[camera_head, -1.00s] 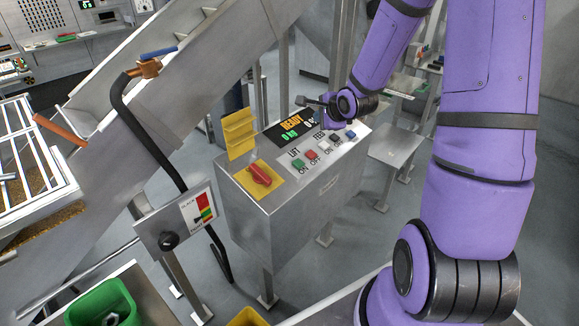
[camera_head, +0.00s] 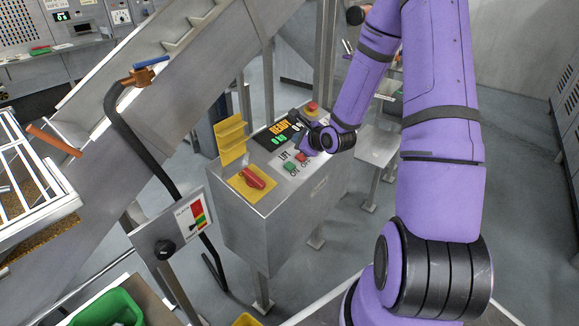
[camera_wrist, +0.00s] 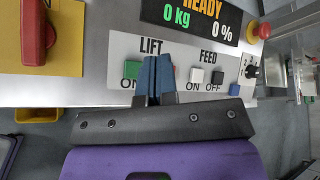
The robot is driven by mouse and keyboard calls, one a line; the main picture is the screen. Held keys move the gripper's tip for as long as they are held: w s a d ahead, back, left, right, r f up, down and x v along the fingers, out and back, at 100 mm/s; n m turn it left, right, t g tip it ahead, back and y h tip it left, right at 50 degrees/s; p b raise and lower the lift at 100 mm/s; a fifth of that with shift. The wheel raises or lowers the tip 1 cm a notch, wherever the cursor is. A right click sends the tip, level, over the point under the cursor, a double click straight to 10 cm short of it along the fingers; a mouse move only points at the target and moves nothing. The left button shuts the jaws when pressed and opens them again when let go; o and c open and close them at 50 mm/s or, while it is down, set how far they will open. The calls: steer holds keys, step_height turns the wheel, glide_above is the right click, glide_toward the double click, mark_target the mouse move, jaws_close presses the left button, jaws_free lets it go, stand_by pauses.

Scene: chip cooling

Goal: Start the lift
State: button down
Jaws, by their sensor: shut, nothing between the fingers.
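The control box (camera_head: 265,205) stands mid-view in the head view. Its LIFT pair has a green ON button (camera_head: 289,167) and a red OFF button (camera_head: 301,157). The wrist view shows the green ON button (camera_wrist: 131,69) just left of my gripper's blue fingertips (camera_wrist: 159,62). The fingers are shut together and empty, covering most of the red OFF button. The display (camera_wrist: 192,17) reads READY, 0 kg and 0 %.
A red switch (camera_head: 253,178) on a yellow plate sits left of the buttons, beside a raised yellow flap (camera_head: 231,139). FEED white (camera_wrist: 196,76) and black (camera_wrist: 217,77) buttons are right of the fingers. A red mushroom button (camera_head: 312,107) stands at the panel's far end.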

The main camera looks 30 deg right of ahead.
mark_target(291, 167)
steer(key=shift+w+a+f, duration=0.15)
steer(key=shift+w+f, duration=0.25)
steer(key=shift+f, duration=1)
steer(key=shift+w+a+f, duration=0.1)
steer(key=shift+w+f, duration=0.3)
steer(key=shift+f, duration=0.95)
steer(key=shift+w+a+f, duration=0.15)
steer(key=shift+w+f, duration=0.25)
steer(key=shift+f, duration=1)
steer(key=shift+f, duration=0.15)
steer(key=shift+w+f, duration=0.1)
steer(key=shift+f, duration=0.15)
steer(key=shift+w+a+f, duration=0.1)
steer(key=shift+w+f, duration=0.05)
steer(key=shift+f, duration=0.35)
steer(key=shift+r, duration=0.15)
steer(key=shift+s+r, duration=0.25)
steer(key=shift+r, duration=0.5)
steer(key=shift+s+d+r, duration=0.1)
steer(key=shift+s+r, duration=0.15)
steer(key=shift+r, duration=0.55)
steer(key=shift+s+d+r, duration=0.1)
steer(key=shift+s+r, duration=0.1)
steer(key=shift+r, duration=0.6)
steer(key=shift+s+d+r, duration=0.1)
steer(key=shift+s+r, duration=0.15)
steer(key=shift+r, duration=0.55)
